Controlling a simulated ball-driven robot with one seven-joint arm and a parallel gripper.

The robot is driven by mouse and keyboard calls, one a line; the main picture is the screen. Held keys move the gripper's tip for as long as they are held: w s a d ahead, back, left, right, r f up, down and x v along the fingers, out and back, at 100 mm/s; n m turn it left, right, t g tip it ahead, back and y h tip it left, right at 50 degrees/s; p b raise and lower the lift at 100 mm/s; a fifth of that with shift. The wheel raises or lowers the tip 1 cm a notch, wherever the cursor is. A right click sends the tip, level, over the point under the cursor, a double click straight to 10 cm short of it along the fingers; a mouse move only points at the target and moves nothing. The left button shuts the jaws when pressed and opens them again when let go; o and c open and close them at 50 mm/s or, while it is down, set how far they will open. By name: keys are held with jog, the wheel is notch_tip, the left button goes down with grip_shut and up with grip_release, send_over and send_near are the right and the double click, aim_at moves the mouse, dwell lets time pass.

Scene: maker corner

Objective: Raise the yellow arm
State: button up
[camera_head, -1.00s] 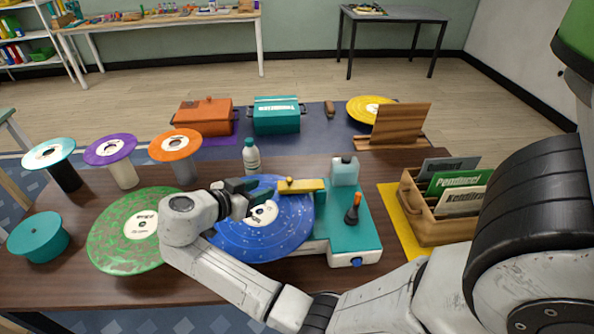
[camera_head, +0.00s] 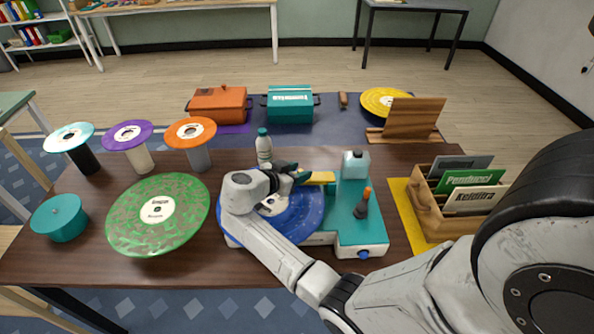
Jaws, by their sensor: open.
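The yellow arm (camera_head: 320,178) is a short bar on the teal turntable (camera_head: 375,222), reaching left over the blue record (camera_head: 308,217). My gripper is open and hovers over the far part of the blue record. I cannot tell whether a finger touches the yellow arm. My wrist hides much of the record and part of its white label.
A clear bottle (camera_head: 264,150) stands just behind my gripper. A green record (camera_head: 158,212) lies left, a wooden record crate (camera_head: 430,208) right.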

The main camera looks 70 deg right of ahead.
jog(key=shift+c, duration=0.2)
grip_shut()
dwell(0.4)
